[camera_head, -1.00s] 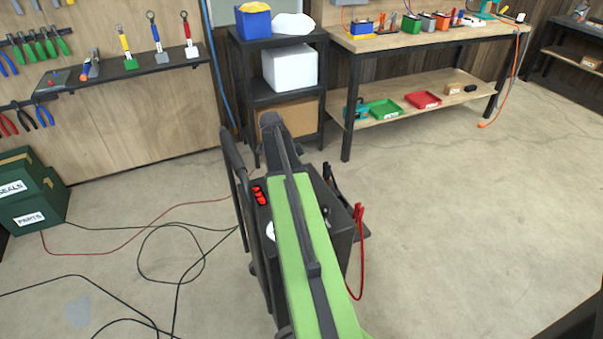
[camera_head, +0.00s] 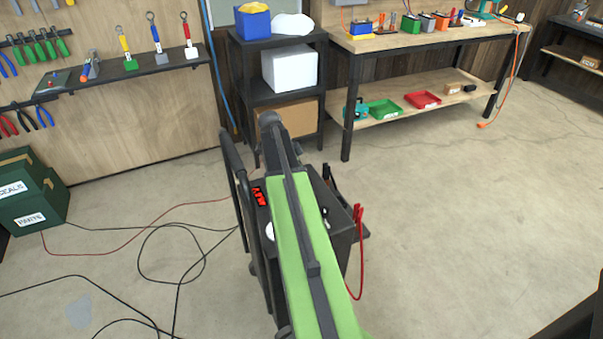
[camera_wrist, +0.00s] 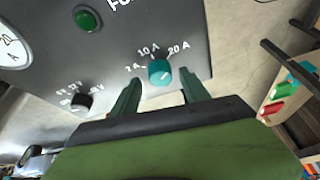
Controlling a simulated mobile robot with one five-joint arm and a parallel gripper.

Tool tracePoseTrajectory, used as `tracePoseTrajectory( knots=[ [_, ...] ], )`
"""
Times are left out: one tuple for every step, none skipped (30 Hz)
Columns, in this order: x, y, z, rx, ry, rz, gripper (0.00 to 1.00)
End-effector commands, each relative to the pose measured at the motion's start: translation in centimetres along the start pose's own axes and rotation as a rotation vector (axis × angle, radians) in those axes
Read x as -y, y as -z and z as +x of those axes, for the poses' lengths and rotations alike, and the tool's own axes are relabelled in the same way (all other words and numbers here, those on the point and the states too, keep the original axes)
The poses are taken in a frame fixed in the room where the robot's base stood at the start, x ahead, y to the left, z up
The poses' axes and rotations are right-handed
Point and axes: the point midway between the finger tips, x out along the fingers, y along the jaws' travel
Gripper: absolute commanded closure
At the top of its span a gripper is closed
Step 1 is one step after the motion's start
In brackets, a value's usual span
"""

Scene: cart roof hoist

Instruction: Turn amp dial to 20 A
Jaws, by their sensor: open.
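The amp dial (camera_wrist: 159,69) is a round teal knob on the dark grey charger panel (camera_wrist: 185,25), labelled 2 A, 10 A and 20 A around its upper side. Which label it points to is hard to tell. My gripper (camera_wrist: 159,78) is open in the wrist view, with one green finger at the lower left of the dial and the other at its lower right. The dial lies between the fingertips, with gaps visible on both sides. In the head view the charger cart (camera_head: 345,242) stands on the floor, its panel mostly hidden by my green arm.
A black voltage knob (camera_wrist: 82,101) sits left of the dial, a green button (camera_wrist: 88,18) and a round gauge (camera_wrist: 12,48) above. A red clamp cable (camera_head: 361,250) hangs at the cart's right side. Cables (camera_head: 175,255) lie on the floor at left; floor at right is clear.

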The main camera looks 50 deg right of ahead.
Motion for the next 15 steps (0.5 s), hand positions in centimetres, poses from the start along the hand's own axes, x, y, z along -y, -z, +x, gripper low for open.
tracePoseTrajectory(
  knots=[
    [0.0,0.2,-1.2,0.0,0.0,-0.001,0.46],
    [0.0,0.2,-1.7,0.0,0.0,-0.001,0.46],
    [0.0,0.3,-2.5,0.0,0.0,-0.002,0.46],
    [0.0,0.3,-3.1,0.0,0.0,-0.002,0.46],
    [0.0,0.4,-3.8,0.0,0.0,-0.002,0.46],
    [0.0,0.4,-4.8,0.0,0.0,-0.001,0.46],
    [0.0,0.5,-5.5,0.0,0.0,-0.001,0.46],
    [-0.1,0.5,-6.3,0.0,0.0,0.0,0.46],
    [-0.1,0.5,-7.3,0.0,0.0,-0.001,0.46],
    [-0.1,0.5,-8.1,0.0,0.0,-0.001,0.46],
    [-0.1,0.5,-8.8,0.0,0.0,-0.002,0.46],
    [-0.1,0.5,-9.8,0.0,0.0,-0.002,0.46],
    [-0.1,0.5,-10.5,0.0,0.0,-0.001,0.46],
    [-0.1,0.6,-11.3,0.0,0.0,0.0,0.46],
    [-0.1,0.6,-12.2,0.0,0.0,0.0,0.46]
  ],
)
